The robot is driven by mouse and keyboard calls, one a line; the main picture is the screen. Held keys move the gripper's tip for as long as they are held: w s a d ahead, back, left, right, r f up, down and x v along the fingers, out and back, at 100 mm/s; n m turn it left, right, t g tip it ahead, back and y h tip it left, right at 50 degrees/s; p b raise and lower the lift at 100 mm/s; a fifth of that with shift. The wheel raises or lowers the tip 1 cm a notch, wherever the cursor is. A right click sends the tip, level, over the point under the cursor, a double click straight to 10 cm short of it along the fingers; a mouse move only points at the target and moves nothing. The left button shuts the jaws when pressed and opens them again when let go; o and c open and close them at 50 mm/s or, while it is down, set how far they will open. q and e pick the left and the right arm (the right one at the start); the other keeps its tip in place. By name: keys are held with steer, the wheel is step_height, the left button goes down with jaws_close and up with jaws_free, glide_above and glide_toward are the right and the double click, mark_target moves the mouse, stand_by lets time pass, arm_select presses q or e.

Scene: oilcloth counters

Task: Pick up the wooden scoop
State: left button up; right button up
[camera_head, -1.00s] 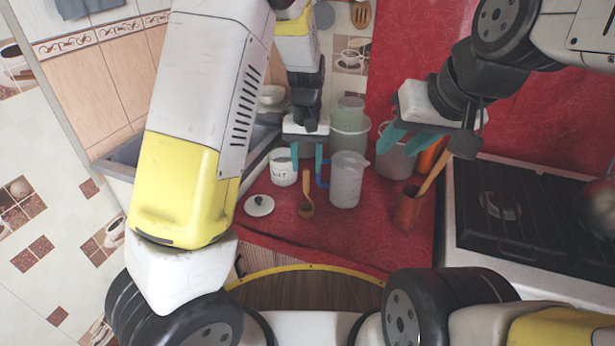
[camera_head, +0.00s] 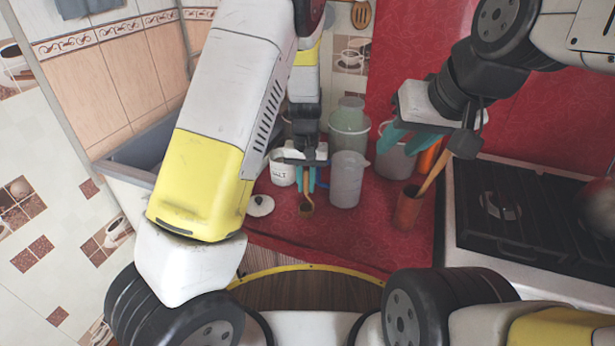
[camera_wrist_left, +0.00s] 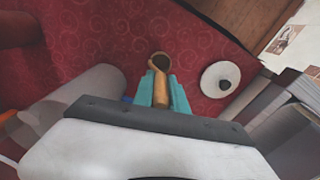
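The wooden scoop (camera_head: 306,209) is on the red counter with its bowl toward me, just in front of the white salt pot (camera_head: 283,168) and the measuring jug (camera_head: 347,180). My left gripper (camera_head: 306,181) is over its handle, with the teal fingers close together. In the left wrist view, the fingers (camera_wrist_left: 160,92) flank the handle of the scoop (camera_wrist_left: 159,64) on both sides with little gap, so it looks gripped. I cannot tell whether the scoop is lifted. My right gripper (camera_head: 409,138) is open and empty, above a bucket.
A round lid (camera_head: 260,206) lies left of the scoop and also shows in the left wrist view (camera_wrist_left: 220,79). Buckets (camera_head: 349,130) stand behind the jug. A terracotta utensil pot (camera_head: 407,210) and the stove (camera_head: 530,215) are at right. The front of the counter is clear.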

mark_target(307, 171)
arm_select(q)
jaws_close()
steer(key=shift+r, duration=0.5)
steer(key=r, duration=0.2)
steer(key=shift+s+r, duration=0.35)
steer(key=shift+r, duration=0.05)
steer(key=s+r, duration=0.1)
steer(key=s, duration=1.4)
steer(key=shift+s+d, duration=0.2)
steer(key=shift+d, duration=0.05)
steer(key=shift+w+r, duration=0.1)
steer(key=shift+r, duration=0.05)
